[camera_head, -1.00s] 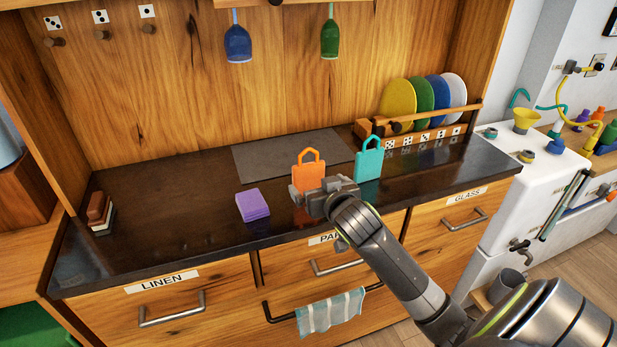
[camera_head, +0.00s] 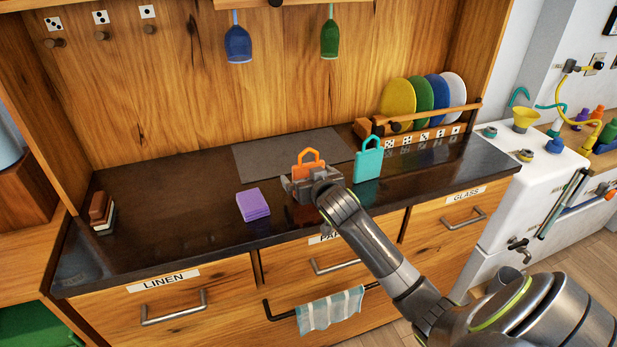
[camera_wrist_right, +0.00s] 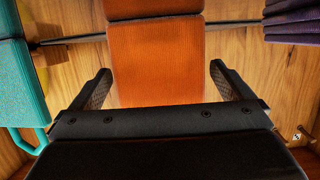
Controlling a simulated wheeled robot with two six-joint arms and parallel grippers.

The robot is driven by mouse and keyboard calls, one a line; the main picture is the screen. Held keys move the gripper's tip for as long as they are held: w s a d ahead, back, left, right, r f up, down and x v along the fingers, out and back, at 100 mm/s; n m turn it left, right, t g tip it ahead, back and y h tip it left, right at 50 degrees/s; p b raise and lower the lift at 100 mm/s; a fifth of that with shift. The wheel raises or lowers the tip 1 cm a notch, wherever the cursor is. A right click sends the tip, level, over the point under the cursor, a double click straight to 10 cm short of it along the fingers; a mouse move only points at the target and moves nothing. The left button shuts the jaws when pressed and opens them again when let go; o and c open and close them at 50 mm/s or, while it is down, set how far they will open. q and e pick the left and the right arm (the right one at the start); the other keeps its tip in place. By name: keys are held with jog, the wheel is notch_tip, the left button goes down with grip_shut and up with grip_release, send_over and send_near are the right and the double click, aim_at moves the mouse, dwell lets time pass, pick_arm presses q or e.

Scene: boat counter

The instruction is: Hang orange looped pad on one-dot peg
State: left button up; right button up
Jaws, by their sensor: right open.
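The orange looped pad (camera_head: 308,158) stands upright on the dark counter, its loop on top. My right gripper (camera_head: 312,182) is open in front of it and hides its lower part. In the right wrist view the orange pad (camera_wrist_right: 155,55) lies between the two spread fingers (camera_wrist_right: 160,75), with a gap at each side. The one-dot peg (camera_head: 149,29) sticks out of the back wall at upper left, empty, under its one-dot tile (camera_head: 147,11). My left gripper is not in view.
A teal looped pad (camera_head: 368,164) stands just right of my right gripper. A purple stack (camera_head: 253,204) lies to the left. Two-dot (camera_head: 101,35) and three-dot (camera_head: 54,42) pegs are empty. A blue (camera_head: 238,44) and a green (camera_head: 329,40) glass hang above. The left counter is mostly clear.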

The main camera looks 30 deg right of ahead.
jog(key=c, duration=1)
jog(key=shift+r, duration=0.1)
notch_tip(320, 180, up, 10)
jog(key=shift+f, duration=0.1)
